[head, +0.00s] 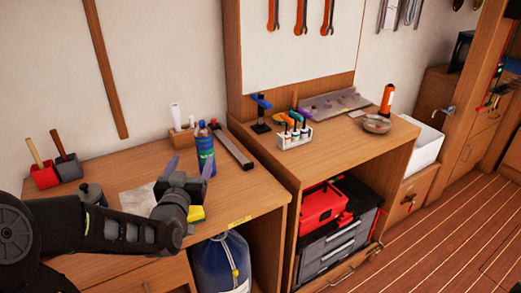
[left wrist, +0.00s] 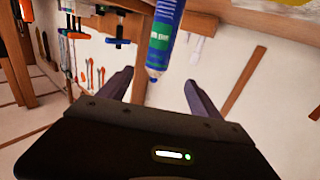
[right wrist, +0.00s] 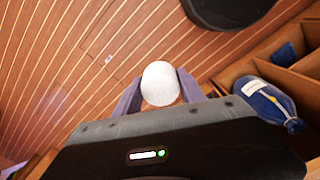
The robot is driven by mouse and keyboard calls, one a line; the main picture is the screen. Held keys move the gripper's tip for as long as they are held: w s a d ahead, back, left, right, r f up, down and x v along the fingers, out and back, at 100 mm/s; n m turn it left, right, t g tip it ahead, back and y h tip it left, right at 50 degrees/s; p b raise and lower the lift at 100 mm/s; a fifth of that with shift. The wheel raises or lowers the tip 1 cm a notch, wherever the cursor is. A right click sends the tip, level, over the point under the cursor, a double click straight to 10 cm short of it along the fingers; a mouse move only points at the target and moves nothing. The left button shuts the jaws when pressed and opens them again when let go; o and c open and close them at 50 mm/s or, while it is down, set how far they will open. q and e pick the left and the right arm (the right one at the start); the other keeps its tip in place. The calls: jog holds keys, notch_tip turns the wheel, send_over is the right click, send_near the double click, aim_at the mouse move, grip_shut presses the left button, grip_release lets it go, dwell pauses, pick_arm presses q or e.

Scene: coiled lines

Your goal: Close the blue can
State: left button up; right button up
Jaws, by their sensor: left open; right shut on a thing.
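The blue can (head: 205,152) stands upright on the left workbench, with a green label band and a narrower top. It also shows upside down in the left wrist view (left wrist: 163,35), where its top end lies between the lines of my two fingers. My left gripper (head: 190,164) is open and empty, in front of the can and slightly left of it in the head view. My right gripper (right wrist: 158,88) is shut on a white rounded cap (right wrist: 160,82), held over the floor. The right gripper is outside the head view.
A grey-topped long tray (head: 232,147) lies right of the can, and a wooden block with a white-handled tool (head: 182,135) behind it. The bench's front right corner is mostly clear.

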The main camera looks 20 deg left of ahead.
aim_at(202, 141)
pick_arm(q)
jog(key=shift+x, duration=3.05)
jog(key=shift+w, duration=0.1)
jog(key=shift+d+x, duration=0.15)
jog(key=shift+x, duration=1.15)
jog(key=shift+d+x, duration=0.1)
jog(key=shift+x, duration=1.15)
jog(key=shift+r, duration=0.15)
jog(key=shift+c, duration=0.4)
grip_shut()
